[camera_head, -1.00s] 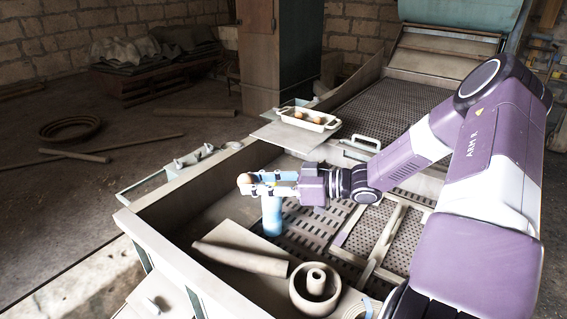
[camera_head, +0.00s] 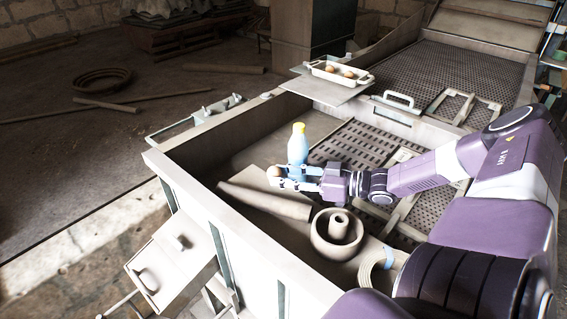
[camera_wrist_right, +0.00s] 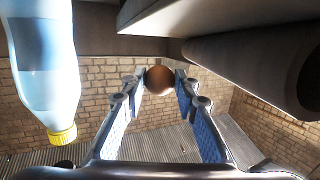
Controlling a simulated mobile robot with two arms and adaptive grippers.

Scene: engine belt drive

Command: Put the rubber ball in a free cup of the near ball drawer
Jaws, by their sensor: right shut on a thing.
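The brown rubber ball (camera_head: 273,172) is at the fingertips of my right gripper (camera_head: 283,178), held above the large bin. In the right wrist view the ball (camera_wrist_right: 159,80) sits between the two blue-padded fingers (camera_wrist_right: 159,88), which are shut on it. A panel with a handle (camera_head: 150,262) juts out low at the bin's near left side. It may be the near ball drawer, but I cannot make out any cups there. My left gripper is not in view.
A blue bottle with a yellow cap (camera_head: 298,148) stands close behind my right gripper. A ring-shaped pot (camera_head: 336,232), a grey tube (camera_head: 265,200) and a tape roll (camera_head: 380,265) lie nearby in the bin. A white dish (camera_head: 325,75) with brown round things sits on the far edge.

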